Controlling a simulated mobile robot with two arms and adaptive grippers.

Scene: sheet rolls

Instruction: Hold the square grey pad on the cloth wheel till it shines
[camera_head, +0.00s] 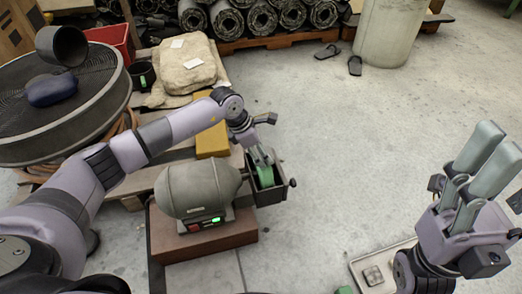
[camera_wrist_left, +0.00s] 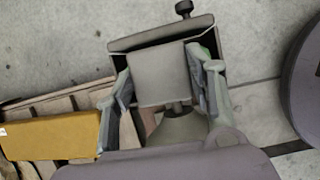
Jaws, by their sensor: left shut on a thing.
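The bench motor (camera_head: 198,188) stands on a brown block, with a red switch and a lit green light on its base. An open dark hood (camera_head: 268,193) stands at its right end. My left gripper (camera_head: 262,168) reaches down into the hood. In the left wrist view the left gripper (camera_wrist_left: 166,88) is shut on a square grey pad (camera_wrist_left: 160,76), one finger at each side. The pad lies over the motor shaft's end. The cloth wheel is hidden behind it, so contact and shine cannot be told. My right gripper (camera_head: 497,142) is raised, open and empty.
A shallow tray (camera_head: 356,266) with a small square grey piece (camera_head: 373,275) lies on the floor at the lower right. A yellow block (camera_head: 211,140) and stacked sacks (camera_head: 185,67) stand behind the motor. A large dark roll (camera_head: 66,135) is at left. The middle floor is clear.

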